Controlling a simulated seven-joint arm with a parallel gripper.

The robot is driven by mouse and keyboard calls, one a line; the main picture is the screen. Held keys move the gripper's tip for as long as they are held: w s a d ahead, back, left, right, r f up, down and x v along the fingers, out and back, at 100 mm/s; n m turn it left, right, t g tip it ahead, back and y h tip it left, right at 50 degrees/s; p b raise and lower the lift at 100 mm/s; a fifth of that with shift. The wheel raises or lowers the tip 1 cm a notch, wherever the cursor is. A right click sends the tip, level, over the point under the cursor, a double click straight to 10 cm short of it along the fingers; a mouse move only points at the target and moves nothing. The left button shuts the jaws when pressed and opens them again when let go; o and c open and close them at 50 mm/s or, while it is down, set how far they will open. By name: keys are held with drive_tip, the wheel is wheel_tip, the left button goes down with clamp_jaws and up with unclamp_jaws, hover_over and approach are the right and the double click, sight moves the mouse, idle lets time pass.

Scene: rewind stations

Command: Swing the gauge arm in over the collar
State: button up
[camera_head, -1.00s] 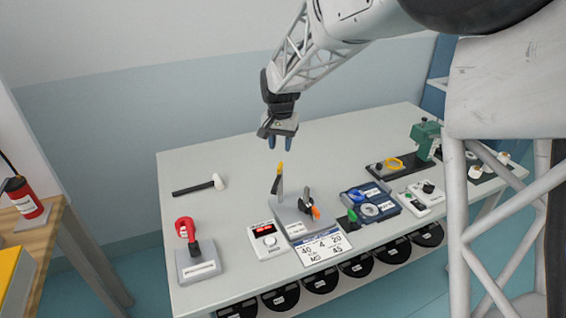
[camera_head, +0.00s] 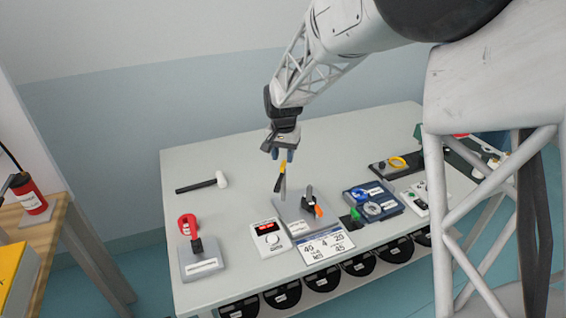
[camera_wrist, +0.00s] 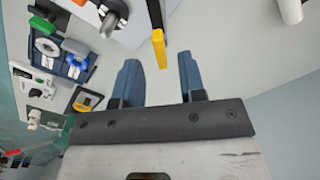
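The gauge arm (camera_head: 280,182), dark and grey with a yellow tip, stands on the left part of a grey base plate (camera_head: 290,213). In the wrist view its yellow tip (camera_wrist: 159,48) shows just ahead of the gap between my fingers. A dark spindle with an orange piece (camera_head: 318,210) is to the right on the same plate; I take the collar to be there, but it is too small to make out. The gauge arm is beside the spindle, apart from it. My gripper (camera_head: 284,155) is open and empty, right above the yellow tip; its fingers (camera_wrist: 159,78) are apart.
A display box with a dial (camera_head: 268,238) and a number card (camera_head: 325,246) lie in front. A red-handled switch (camera_head: 190,235) stands left, a mallet (camera_head: 205,184) behind it. A blue tray with rolls (camera_head: 372,200) is at right. The table behind the plate is mostly clear.

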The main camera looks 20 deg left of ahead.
drive_tip(key=shift+f, duration=1.5)
clamp_jaws()
